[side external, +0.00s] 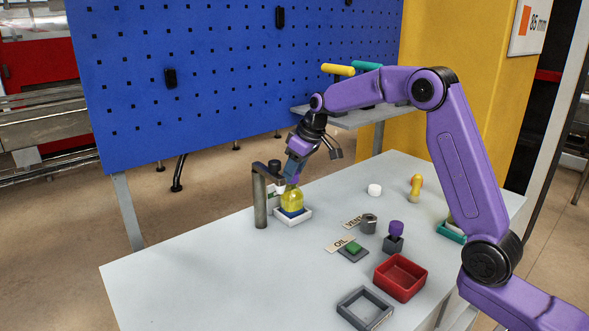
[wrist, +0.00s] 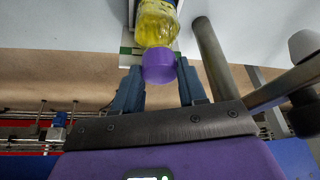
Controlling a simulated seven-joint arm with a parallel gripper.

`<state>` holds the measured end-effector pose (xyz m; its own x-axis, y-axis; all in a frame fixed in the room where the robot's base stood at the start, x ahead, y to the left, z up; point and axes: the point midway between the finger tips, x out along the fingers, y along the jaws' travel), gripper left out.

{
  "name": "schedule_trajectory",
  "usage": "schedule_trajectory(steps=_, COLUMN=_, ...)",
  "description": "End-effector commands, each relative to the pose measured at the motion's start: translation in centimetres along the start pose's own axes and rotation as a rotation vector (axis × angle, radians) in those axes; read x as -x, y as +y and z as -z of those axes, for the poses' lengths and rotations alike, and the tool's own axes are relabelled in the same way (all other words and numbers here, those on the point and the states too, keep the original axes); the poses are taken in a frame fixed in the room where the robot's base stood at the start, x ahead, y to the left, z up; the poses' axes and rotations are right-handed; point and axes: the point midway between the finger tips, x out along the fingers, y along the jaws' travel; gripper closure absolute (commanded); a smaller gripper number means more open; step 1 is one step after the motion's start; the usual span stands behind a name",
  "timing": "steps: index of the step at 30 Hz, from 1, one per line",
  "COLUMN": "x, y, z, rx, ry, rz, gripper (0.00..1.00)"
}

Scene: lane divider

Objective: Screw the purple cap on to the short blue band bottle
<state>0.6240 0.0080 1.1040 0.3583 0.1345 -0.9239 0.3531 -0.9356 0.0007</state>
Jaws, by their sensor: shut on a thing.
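A bottle (side external: 292,200) of yellow liquid with a blue band near its base stands upright in a white square holder (side external: 279,220). The bottle shows in the wrist view (wrist: 158,22) at the top. The purple cap (wrist: 159,66) is at the bottle's mouth, in line with it; whether it is threaded on cannot be told. My gripper (wrist: 158,72) has a finger on each side of the cap and is shut on it. In the side view my gripper (side external: 291,181) points down over the bottle and hides most of the cap.
A grey post (side external: 260,202) with a sideways arm stands close left of the bottle. A dark stand with a purple top (side external: 397,227), a white round piece (side external: 375,190), a yellow peg (side external: 415,188), a red tray (side external: 411,292) and a grey tray (side external: 377,317) are right. The table's left is clear.

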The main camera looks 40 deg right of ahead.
Motion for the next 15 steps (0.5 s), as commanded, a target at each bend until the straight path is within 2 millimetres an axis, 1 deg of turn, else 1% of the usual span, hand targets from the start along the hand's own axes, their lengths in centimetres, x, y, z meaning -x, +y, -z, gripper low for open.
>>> schedule_trajectory(steps=3, x=-0.02, y=-0.1, z=0.02, rx=-0.033, ry=0.001, rz=-0.013, gripper=0.76)
schedule_trajectory(steps=11, x=-0.02, y=-0.11, z=0.02, rx=-0.038, ry=0.0, rz=-0.015, gripper=0.76)
schedule_trajectory(steps=15, x=-0.01, y=-0.21, z=0.02, rx=-0.099, ry=0.0, rz=-0.041, gripper=0.76)
